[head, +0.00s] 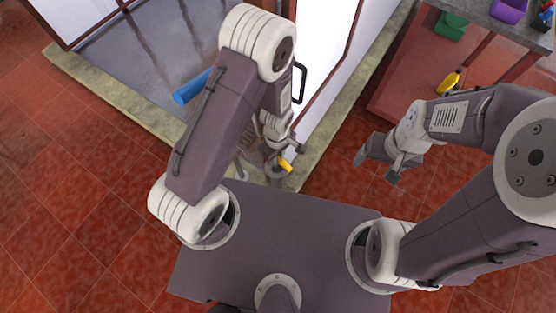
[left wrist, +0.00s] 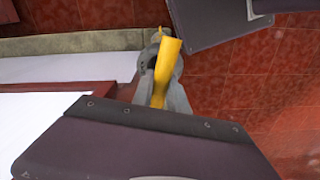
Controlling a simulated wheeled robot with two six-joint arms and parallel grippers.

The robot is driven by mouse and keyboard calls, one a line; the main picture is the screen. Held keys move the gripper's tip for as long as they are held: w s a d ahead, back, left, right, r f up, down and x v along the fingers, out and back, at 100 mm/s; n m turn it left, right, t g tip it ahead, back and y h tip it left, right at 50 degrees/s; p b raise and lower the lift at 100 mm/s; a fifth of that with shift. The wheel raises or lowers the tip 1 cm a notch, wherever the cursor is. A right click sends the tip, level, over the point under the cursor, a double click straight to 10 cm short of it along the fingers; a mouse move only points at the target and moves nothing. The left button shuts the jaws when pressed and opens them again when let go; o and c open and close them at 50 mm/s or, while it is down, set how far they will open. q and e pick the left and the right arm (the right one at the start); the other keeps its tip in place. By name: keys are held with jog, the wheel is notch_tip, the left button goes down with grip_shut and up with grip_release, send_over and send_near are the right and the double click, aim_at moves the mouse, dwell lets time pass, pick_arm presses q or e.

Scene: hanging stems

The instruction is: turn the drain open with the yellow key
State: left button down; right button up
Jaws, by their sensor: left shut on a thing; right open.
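The yellow key (left wrist: 165,70) shows between the fingers of my left gripper (left wrist: 170,78) in the left wrist view. In the head view a small part of the key (head: 286,165) shows below my left gripper (head: 279,152), which is shut on it. In the head view my left arm and gripper cover most of that spot. My right gripper (head: 379,163) is open and empty, out over the floor to the right.
A stone curb (head: 120,95) edges a grey wet basin floor (head: 130,60) at upper left, with a blue cylinder (head: 192,87) there. At upper right, a bench holds a green container (head: 450,25) and a purple one (head: 508,10); a yellow bottle (head: 449,82) is below. Red tiled floor is clear.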

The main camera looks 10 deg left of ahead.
pick_arm(q)
jog(key=shift+m, duration=1)
jog(key=m+p, duration=0.1)
jog(key=m, duration=0.2)
jog(key=shift+r+m, duration=0.15)
jog(key=shift+m, duration=0.75)
